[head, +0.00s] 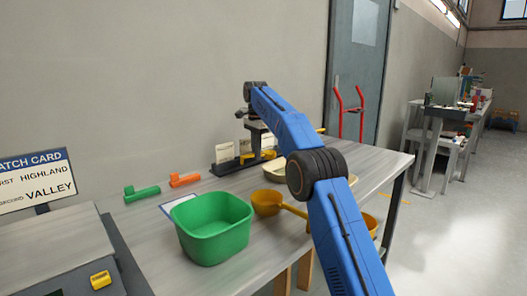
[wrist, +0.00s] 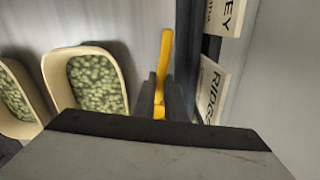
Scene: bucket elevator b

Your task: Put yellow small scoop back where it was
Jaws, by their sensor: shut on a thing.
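The yellow small scoop (wrist: 166,55) shows in the wrist view as a narrow upright yellow strip between my fingers. My gripper (wrist: 163,95) is shut on it. The dark fingers hide part of the scoop. In the head view my gripper (head: 258,138) is at the far side of the table, at a dark rack (head: 226,167) with upright name cards. Yellow shows low beside the rack, but I cannot tell there which part is the held scoop. In the wrist view the card reading RIDGE (wrist: 211,90) stands just right of the fingers.
A green basin (head: 213,228), an ochre ladle (head: 267,203), a green scoop (head: 141,194) and an orange scoop (head: 185,180) are on the table (head: 150,232). The wall is close behind the rack.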

